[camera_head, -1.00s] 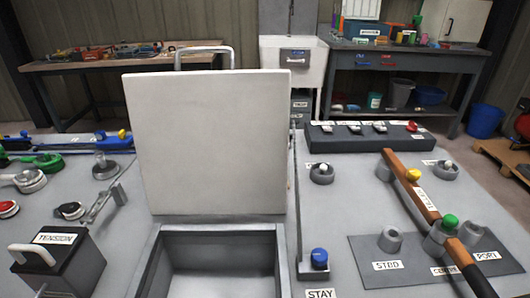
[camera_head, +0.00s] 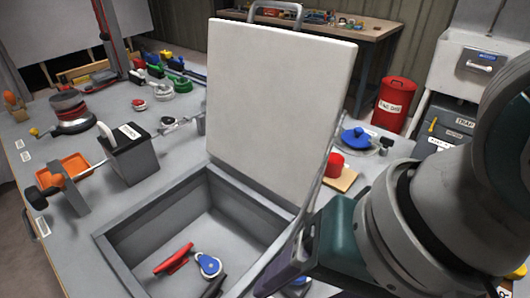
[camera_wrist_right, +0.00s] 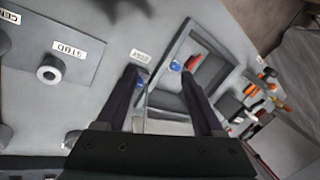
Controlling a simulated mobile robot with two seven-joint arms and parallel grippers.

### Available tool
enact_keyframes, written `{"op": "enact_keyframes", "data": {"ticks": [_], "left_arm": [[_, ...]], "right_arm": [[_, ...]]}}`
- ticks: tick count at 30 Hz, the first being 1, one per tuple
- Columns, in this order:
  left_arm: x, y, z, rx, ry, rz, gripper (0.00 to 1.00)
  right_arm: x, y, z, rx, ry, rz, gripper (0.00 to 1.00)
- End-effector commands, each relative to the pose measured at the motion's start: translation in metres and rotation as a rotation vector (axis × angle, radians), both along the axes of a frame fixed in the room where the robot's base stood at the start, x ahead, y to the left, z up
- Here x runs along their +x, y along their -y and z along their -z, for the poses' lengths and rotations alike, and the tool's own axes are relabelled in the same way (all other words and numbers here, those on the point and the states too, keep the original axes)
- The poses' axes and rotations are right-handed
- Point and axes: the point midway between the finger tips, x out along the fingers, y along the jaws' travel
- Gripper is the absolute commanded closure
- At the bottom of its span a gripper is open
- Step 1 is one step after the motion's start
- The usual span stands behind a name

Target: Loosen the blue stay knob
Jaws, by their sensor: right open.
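The blue stay knob is mostly hidden by my right gripper in the head view; a small blue patch (camera_head: 300,282) shows below the fingers. In the right wrist view a sliver of blue sits beside the left finger, near the STAY label (camera_wrist_right: 140,57). The white hatch lid (camera_head: 275,95) stands open, with a thin grey stay bar (camera_head: 318,185) along its right side. My right gripper (camera_head: 285,268) is over the right rim of the open locker (camera_head: 130,255). In the wrist view the gripper (camera_wrist_right: 158,74) has its fingers apart. My left gripper is not in view.
A red handle (camera_head: 173,258) and a blue-and-white pulley (camera_head: 208,265) lie in the locker. A dark TENSION box (camera_head: 130,160) stands left of it. A red pot (camera_head: 335,163) and a blue-lidded item (camera_head: 357,138) lie behind my right arm, which blocks the right side.

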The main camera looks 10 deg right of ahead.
Motion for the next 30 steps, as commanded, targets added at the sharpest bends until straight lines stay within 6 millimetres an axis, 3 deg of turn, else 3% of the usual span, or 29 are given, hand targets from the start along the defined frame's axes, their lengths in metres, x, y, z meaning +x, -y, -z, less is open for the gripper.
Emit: {"op": "enact_keyframes", "data": {"ticks": [1,7,12,18,23,30], "left_arm": [[0.0,-0.001,0.013,0.002,0.001,0.0,0.5],[0.001,-0.001,0.046,0.004,0.003,0.002,0.5],[0.001,-0.001,0.072,0.004,0.003,0.002,0.5],[0.001,-0.001,0.084,0.003,0.003,0.002,0.5],[0.001,-0.001,0.087,0.003,0.003,0.001,0.5],[0.001,0.0,0.1,-0.002,0.002,-0.002,0.5]], "right_arm": [[0.008,-0.005,0.009,0.011,-0.029,0.05,0.31],[0.037,-0.013,0.03,0.002,-0.223,0.404,0.31],[0.064,0.007,0.037,-0.08,-0.34,0.84,0.31],[0.083,0.03,0.03,-0.128,-0.371,1.187,0.31],[0.086,0.034,0.035,-0.136,-0.376,1.259,0.31],[0.085,0.034,0.079,-0.138,-0.376,1.256,0.31]]}}
